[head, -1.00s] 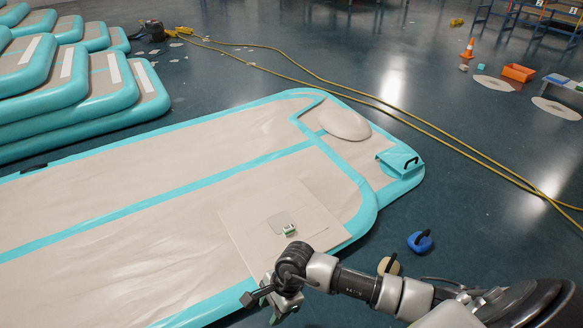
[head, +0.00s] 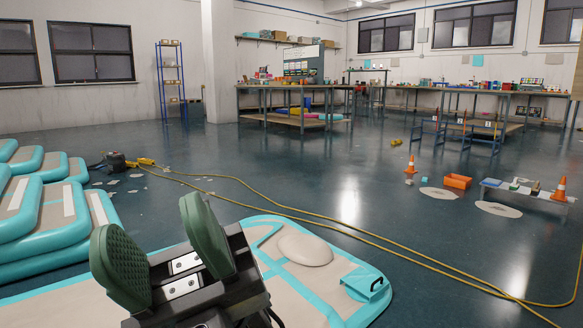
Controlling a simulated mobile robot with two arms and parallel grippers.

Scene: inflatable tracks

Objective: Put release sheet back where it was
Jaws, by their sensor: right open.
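My right gripper (head: 164,250) is raised close to the camera in the head view, its two green pads spread apart with nothing visible between them. It covers much of the flat beige and teal inflatable track (head: 322,292) on the floor. The square beige sheet that lay on the track earlier does not show now. Its place is behind my gripper or below the picture, and I cannot tell which. My left gripper is not in view.
Stacked tracks (head: 52,218) stand left. A yellow hose (head: 345,231) crosses the floor. An orange bin (head: 458,181) and workbenches (head: 290,88) are farther back.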

